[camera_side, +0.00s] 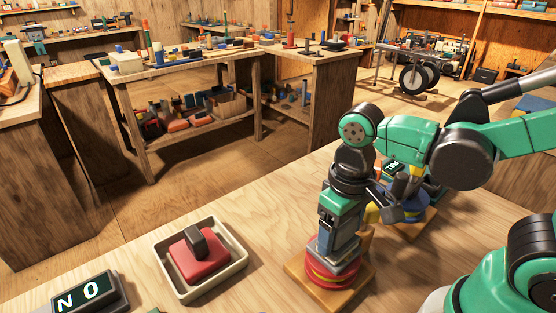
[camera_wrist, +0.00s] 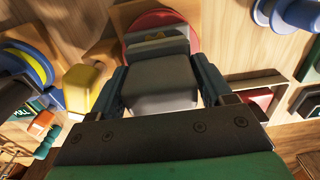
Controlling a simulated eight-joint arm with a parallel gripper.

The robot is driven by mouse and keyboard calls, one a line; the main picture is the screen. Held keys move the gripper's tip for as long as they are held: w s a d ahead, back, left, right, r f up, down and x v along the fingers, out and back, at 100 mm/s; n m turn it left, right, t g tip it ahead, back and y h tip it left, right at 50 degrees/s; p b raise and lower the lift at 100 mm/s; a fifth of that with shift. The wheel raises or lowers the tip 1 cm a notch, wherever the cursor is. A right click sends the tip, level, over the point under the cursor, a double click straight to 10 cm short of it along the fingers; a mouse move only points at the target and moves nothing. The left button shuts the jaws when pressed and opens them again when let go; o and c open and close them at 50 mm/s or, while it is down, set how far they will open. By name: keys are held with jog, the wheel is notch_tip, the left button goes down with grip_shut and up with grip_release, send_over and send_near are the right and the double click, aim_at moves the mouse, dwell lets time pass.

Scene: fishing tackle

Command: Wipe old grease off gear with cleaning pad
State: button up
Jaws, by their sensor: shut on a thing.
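My gripper (camera_side: 328,238) points down over a red and yellow round piece of gear (camera_side: 334,276) on a square wooden base. In the wrist view, my gripper (camera_wrist: 162,82) is shut on a grey block (camera_wrist: 160,98), which may be part of the gear or a pad; I cannot tell which. The red disc (camera_wrist: 139,24) shows just beyond the block. A red pad with a dark handle (camera_side: 191,258) sits in a pale shallow tray (camera_side: 213,292) to the left. Whether the block touches the disc is unclear, and grease cannot be made out.
A blue and yellow round piece (camera_side: 407,211) stands on another wooden base behind my gripper, partly hidden by it. Bare tabletop lies between the tray and the red gear.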

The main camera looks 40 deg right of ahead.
jog(key=shift+w, duration=0.75)
jog(key=shift+s+r, duration=0.15)
jog(key=shift+r, duration=4.1)
